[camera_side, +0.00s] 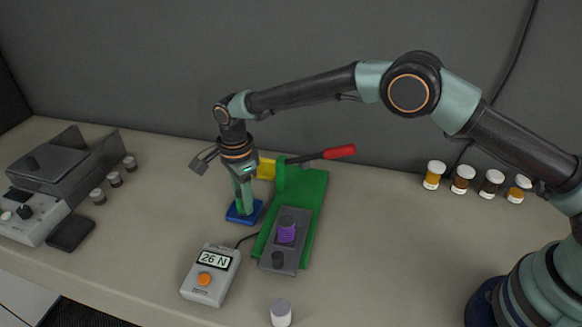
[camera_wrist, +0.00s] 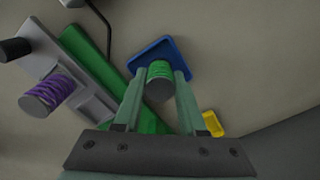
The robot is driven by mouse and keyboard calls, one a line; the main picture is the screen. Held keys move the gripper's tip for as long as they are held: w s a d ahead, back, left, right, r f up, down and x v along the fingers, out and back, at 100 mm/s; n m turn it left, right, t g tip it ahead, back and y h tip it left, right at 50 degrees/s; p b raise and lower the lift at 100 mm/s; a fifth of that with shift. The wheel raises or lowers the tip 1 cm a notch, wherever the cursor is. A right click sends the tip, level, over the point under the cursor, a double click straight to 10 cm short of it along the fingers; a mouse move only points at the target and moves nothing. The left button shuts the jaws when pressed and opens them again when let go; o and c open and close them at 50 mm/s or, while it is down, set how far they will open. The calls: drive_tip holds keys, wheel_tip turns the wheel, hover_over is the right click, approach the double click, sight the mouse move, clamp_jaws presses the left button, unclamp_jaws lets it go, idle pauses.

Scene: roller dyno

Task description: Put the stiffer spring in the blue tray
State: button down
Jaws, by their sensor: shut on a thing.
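My gripper (camera_side: 244,203) points down over the blue tray (camera_side: 233,216). In the wrist view its fingers (camera_wrist: 164,82) are shut on a green spring (camera_wrist: 158,70) with a grey end cap. The green spring is within the outline of the blue tray (camera_wrist: 167,47); whether it touches the tray floor I cannot tell. A purple spring (camera_side: 286,231) stands upright on the grey plate of the green press (camera_side: 312,200); it also shows in the wrist view (camera_wrist: 52,90). The grey force meter (camera_side: 207,277) reads 26 N.
The press lever with its red handle (camera_side: 340,152) sticks out to the right behind the tray. A yellow tray (camera_side: 266,168) is behind my gripper. A white-capped jar (camera_side: 281,312) is in front. Several jars (camera_side: 463,180) stand at right; a grey machine (camera_side: 50,180) is at left.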

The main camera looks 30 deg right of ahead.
drive_tip(key=shift+c, duration=2.4)
unclamp_jaws()
drive_tip(key=shift+f, duration=0.1)
